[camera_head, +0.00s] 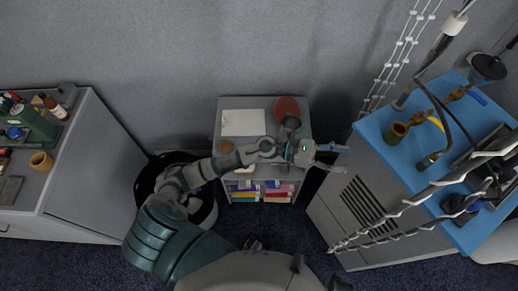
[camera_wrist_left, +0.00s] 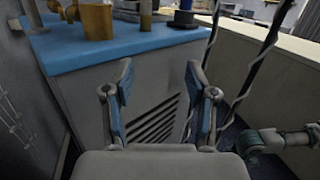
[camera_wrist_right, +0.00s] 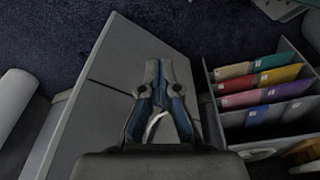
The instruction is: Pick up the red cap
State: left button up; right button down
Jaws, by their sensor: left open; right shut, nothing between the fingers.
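A round reddish item (camera_head: 287,107), which looks like the red cap, lies on top of the small grey shelf unit (camera_head: 257,103), at its back right corner. A grey part beside it covers some of its front edge. My left gripper (camera_head: 332,157) is open and empty, to the right of the shelf and in front of the cap. In the left wrist view, its spread fingers (camera_wrist_left: 160,103) face the side of the blue-topped cabinet. My right gripper (camera_wrist_right: 158,80) is shut and empty in the right wrist view, with a grey panel behind it. The cap is not visible in either wrist view.
A white sheet (camera_head: 243,122) lies left of the cap. Coloured folders (camera_wrist_right: 262,85) fill the lower shelf. The blue-topped cabinet (camera_head: 380,135) carries valves and cables at right. A black bin (camera_head: 150,180) stands left of the shelf, near a cluttered grey cabinet (camera_head: 95,160).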

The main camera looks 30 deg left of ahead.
pick_arm(q)
jog(key=w+a+f+m+g+y, duration=0.2)
jog(key=a+f+m+g+y, duration=0.3)
jog(key=a+f+m+y, duration=0.65)
jog(key=w+a+m+y, duration=0.25)
jog(key=a+y, duration=0.45)
jog(key=a, duration=1.1)
notch_tip(320, 180, down, 11)
jog(key=shift+r, duration=0.1)
jog(key=shift+f, duration=0.65)
notch_tip(320, 180, down, 5)
jog(key=shift+w+r, duration=0.1)
jog(key=shift+w, duration=0.05)
jog(key=c, duration=0.9)
pick_arm(e)
jog(key=s+f, duration=0.5)
jog(key=f, duration=0.5)
jog(key=shift+d+f+g, duration=0.2)
jog(key=shift+d+g, duration=0.1)
